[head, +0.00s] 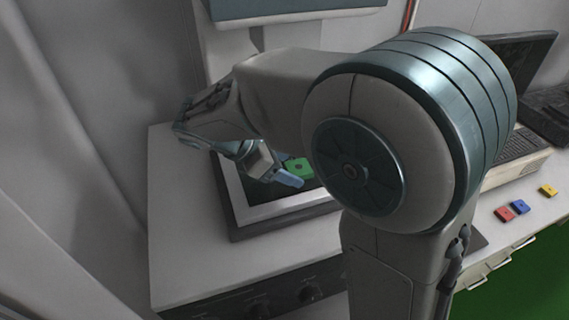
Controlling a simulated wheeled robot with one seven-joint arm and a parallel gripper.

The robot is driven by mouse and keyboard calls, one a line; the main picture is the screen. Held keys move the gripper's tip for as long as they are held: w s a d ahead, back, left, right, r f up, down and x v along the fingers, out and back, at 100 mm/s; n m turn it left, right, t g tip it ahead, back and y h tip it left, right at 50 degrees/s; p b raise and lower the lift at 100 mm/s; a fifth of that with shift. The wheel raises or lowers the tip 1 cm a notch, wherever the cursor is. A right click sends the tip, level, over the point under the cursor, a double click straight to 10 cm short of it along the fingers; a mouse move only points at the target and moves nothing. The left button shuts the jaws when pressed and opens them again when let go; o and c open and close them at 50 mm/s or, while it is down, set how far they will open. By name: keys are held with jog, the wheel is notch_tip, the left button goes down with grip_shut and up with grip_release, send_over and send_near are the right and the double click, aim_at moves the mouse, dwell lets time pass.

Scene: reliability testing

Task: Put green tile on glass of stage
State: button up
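The green tile (300,168), with a small dark hole in its middle, is between the fingers of my gripper (287,170). The near bluish finger lies along its front edge, and the far finger shows just behind it. The gripper appears shut on the tile. Both are over the dark glass of the stage (265,211), inside its light frame (237,193). I cannot tell whether the tile touches the glass. My arm hides the right part of the stage.
Red (504,213), blue (520,208) and yellow (548,190) tiles lie on the bench at right. A keyboard (520,145) and a dark laptop-like screen (527,55) stand behind them. A machine part (290,10) overhangs the stage's back. Knobs (310,293) line the front panel.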

jog(key=shift+r, duration=0.1)
jog(key=v, duration=1.2)
jog(key=shift+b, duration=0.4)
